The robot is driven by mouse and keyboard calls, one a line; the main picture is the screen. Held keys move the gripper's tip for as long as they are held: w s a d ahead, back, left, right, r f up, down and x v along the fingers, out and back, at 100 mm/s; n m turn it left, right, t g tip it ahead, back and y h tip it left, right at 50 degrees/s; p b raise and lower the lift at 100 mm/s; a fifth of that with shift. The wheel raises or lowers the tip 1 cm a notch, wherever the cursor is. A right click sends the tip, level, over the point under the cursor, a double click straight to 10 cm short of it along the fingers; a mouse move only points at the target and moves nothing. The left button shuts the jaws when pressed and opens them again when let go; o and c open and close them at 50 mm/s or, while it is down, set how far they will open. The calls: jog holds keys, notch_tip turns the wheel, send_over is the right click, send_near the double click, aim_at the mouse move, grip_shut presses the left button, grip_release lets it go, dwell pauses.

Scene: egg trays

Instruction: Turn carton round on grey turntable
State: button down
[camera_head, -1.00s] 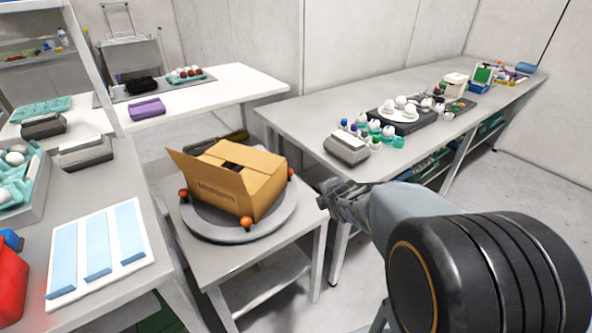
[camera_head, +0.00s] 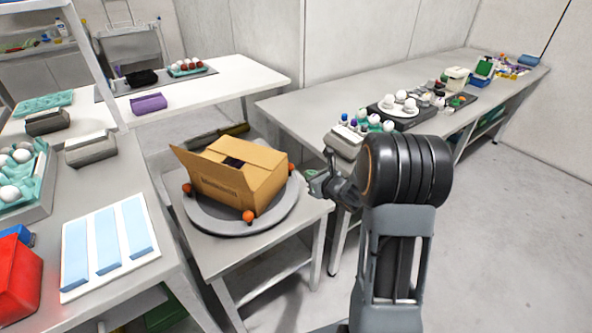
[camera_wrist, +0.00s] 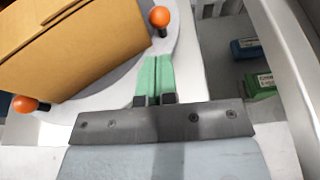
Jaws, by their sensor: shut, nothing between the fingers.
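The open cardboard carton (camera_head: 237,180) sits tilted on the grey round turntable (camera_head: 215,220), one flap sticking out to the left. My gripper (camera_head: 312,183) is at the right edge of the turntable, near the right-hand knob. In the wrist view the carton (camera_wrist: 75,45) is at upper left. My gripper's green fingers (camera_wrist: 154,78) are shut together and empty, reaching over the turntable rim just below an orange knob (camera_wrist: 159,17).
The turntable stands on a small grey table (camera_head: 225,256). A long grey bench (camera_head: 290,108) with egg trays lies behind right. A left bench holds a blue-striped white panel (camera_head: 108,246) and a red bin (camera_head: 18,275). Floor at right is clear.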

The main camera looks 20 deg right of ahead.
aim_at(292, 168)
jog(key=x, duration=0.9)
jog(key=shift+p, duration=0.3)
